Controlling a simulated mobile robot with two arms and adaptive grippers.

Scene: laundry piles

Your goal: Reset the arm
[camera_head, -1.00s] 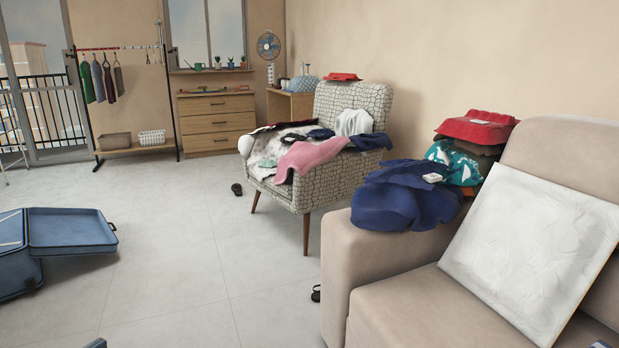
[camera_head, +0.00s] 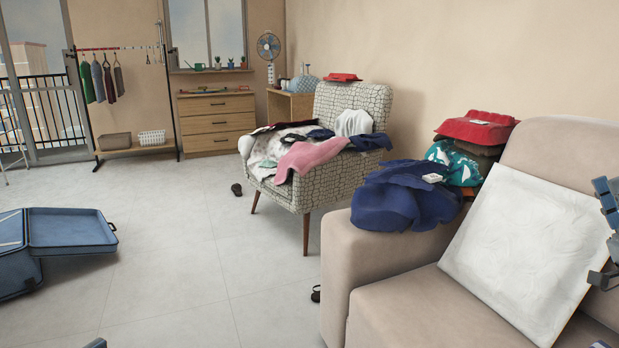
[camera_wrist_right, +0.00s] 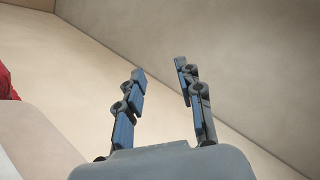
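My right gripper (camera_head: 607,238) shows at the right edge of the head view, in front of the sofa back and beside the white cushion. Only its blue and grey fingers are in the picture there. In the right wrist view both fingers of the right gripper (camera_wrist_right: 160,70) stand apart with nothing between them, so it is open and empty.
A beige sofa (camera_head: 400,310) with a white cushion (camera_head: 525,255) stands at the right. A patterned armchair (camera_head: 360,100) holds laundry. An open blue suitcase (camera_head: 70,232) lies at left.

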